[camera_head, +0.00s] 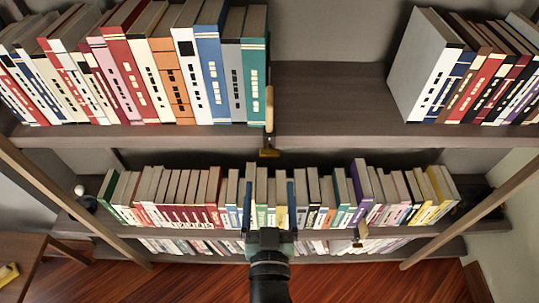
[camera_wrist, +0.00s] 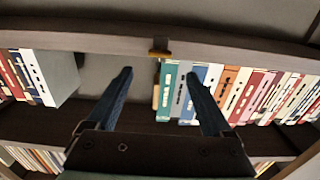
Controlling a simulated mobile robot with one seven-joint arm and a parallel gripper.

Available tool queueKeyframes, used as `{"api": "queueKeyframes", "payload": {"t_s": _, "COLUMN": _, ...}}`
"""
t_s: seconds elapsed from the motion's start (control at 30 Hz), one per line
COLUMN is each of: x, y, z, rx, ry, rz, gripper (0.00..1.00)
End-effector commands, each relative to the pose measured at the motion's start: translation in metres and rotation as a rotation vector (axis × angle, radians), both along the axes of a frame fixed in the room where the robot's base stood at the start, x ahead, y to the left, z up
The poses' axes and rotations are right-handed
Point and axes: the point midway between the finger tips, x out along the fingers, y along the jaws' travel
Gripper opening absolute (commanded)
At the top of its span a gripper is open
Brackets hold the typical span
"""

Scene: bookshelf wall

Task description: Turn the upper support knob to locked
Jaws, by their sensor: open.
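The upper support has a tan upright piece (camera_head: 269,105) beside the teal book and a brass-coloured fitting (camera_head: 269,152) at the front edge of the upper shelf. I cannot tell which part is the knob or how it is turned. In the wrist view the brass fitting (camera_wrist: 159,54) shows at the shelf edge and the tan piece (camera_wrist: 155,97) beside the teal book. My gripper (camera_head: 269,207) is open and empty, in front of the lower row of books and below the fitting in the head view. In the wrist view the fitting appears between and beyond my fingertips (camera_wrist: 159,74), apart from them.
A similar lower fitting (camera_head: 359,236) sits on the lower shelf edge. Books (camera_head: 145,70) fill the upper shelf (camera_head: 330,100) left of the support; its middle is bare. Slanted wooden posts (camera_head: 65,200) stand at both sides. A small table (camera_head: 20,255) is at lower left.

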Motion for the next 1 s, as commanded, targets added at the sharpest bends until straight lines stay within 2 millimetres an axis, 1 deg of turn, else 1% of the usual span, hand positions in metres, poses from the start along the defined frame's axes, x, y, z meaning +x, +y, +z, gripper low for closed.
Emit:
{"api": "queueKeyframes", "payload": {"t_s": 0.03, "x": 0.011, "y": 0.000, "z": 0.004, "rx": -0.001, "ry": -0.003, "rz": -0.001, "gripper": 0.85}}
{"api": "queueKeyframes", "payload": {"t_s": 0.2, "x": 0.040, "y": 0.000, "z": 0.003, "rx": -0.001, "ry": -0.002, "rz": 0.000, "gripper": 0.85}}
{"api": "queueKeyframes", "payload": {"t_s": 0.3, "x": 0.055, "y": 0.000, "z": 0.003, "rx": 0.001, "ry": -0.002, "rz": 0.000, "gripper": 0.85}}
{"api": "queueKeyframes", "payload": {"t_s": 0.43, "x": 0.070, "y": 0.000, "z": 0.001, "rx": -0.001, "ry": -0.001, "rz": 0.001, "gripper": 0.85}}
{"api": "queueKeyframes", "payload": {"t_s": 0.6, "x": 0.080, "y": 0.000, "z": 0.001, "rx": 0.000, "ry": 0.000, "rz": 0.001, "gripper": 0.85}}
{"api": "queueKeyframes", "payload": {"t_s": 0.9, "x": 0.081, "y": 0.000, "z": 0.000, "rx": 0.000, "ry": 0.000, "rz": 0.000, "gripper": 0.85}}
{"api": "queueKeyframes", "payload": {"t_s": 0.97, "x": 0.081, "y": 0.000, "z": 0.000, "rx": 0.000, "ry": 0.000, "rz": 0.000, "gripper": 0.76}}
{"api": "queueKeyframes", "payload": {"t_s": 1.0, "x": 0.081, "y": 0.000, "z": 0.000, "rx": 0.000, "ry": 0.000, "rz": 0.000, "gripper": 0.69}}
